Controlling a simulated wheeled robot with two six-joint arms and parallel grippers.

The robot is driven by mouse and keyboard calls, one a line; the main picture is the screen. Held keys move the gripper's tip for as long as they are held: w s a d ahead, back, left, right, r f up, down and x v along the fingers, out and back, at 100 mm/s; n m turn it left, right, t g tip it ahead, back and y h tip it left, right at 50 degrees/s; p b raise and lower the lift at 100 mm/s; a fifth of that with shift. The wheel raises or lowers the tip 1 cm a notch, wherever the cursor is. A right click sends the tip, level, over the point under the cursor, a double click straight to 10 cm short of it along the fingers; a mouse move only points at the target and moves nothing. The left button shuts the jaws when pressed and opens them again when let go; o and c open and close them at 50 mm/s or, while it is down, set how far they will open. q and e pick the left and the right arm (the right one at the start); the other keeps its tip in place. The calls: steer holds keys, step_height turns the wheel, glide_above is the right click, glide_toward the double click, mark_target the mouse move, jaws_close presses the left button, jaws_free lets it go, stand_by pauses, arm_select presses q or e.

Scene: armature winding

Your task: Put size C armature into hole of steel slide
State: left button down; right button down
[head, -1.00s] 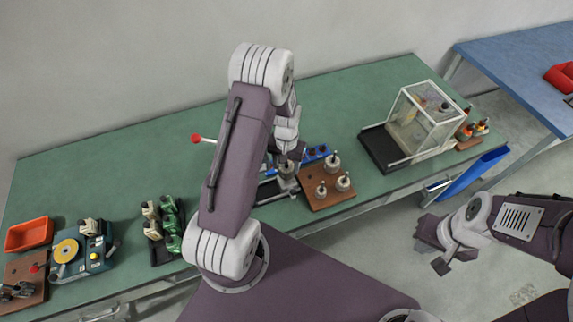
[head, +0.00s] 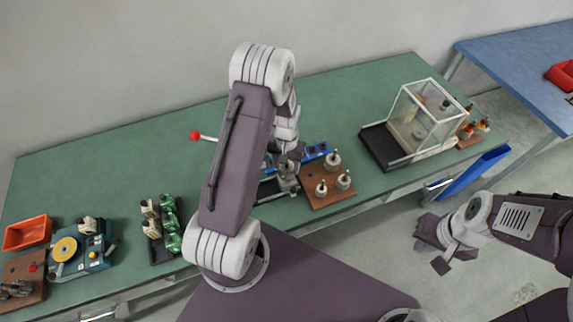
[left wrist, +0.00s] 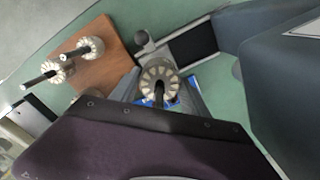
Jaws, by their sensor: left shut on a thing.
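My left gripper (head: 288,158) is over the steel slide (head: 286,182) beside the wooden board. It is shut on an armature (left wrist: 158,77), a round slotted core with a dark shaft, seen nearly end-on in the left wrist view. The armature is over or at the slide; I cannot tell whether it sits in the hole, which is hidden. Other armatures of differing size stand on the board: one at the back (head: 333,161), one at the front (head: 321,189) and one at the right (head: 344,181). My right gripper (head: 434,246) is open and empty, off the table.
The wooden board (head: 318,203) has an empty hole. A blue strip (head: 316,152) lies behind it. A red-knobbed lever (head: 196,136) rises to the left. A clear box (head: 420,130) stands right; green parts (head: 170,222) and an orange tray (head: 28,233) stand left.

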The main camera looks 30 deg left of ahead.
arm_select(q)
steer(key=shift+f+b, duration=0.6)
steer(key=shift+f, duration=0.25)
steer(key=shift+c, duration=2.3)
jaws_free()
steer(key=shift+r+p, duration=1.95)
steer(key=shift+r, duration=0.35)
